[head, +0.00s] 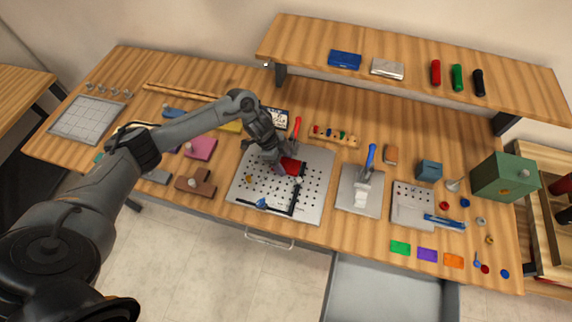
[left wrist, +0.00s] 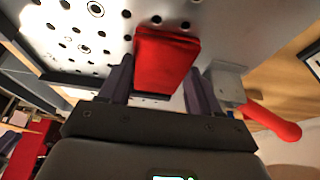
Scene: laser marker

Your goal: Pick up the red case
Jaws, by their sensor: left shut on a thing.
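The red case (head: 291,166) is at the upper part of the perforated metal plate (head: 313,178) in the middle of the table. My left gripper (head: 280,158) reaches down over it from the left and hides part of it. In the left wrist view the red case (left wrist: 166,62) sits between the two dark fingers of my left gripper (left wrist: 160,75), which is shut on it. The holed plate lies just beyond the case there. I cannot tell whether the case touches the plate. My right gripper is not in view.
A toggle clamp with a red handle (head: 296,128) stands close to the gripper. Black rails (head: 295,200) and a blue piece (head: 261,204) are on the plate. A blue-handled clamp (head: 370,160) stands to the right. A shelf (head: 420,79) overhangs the table's back.

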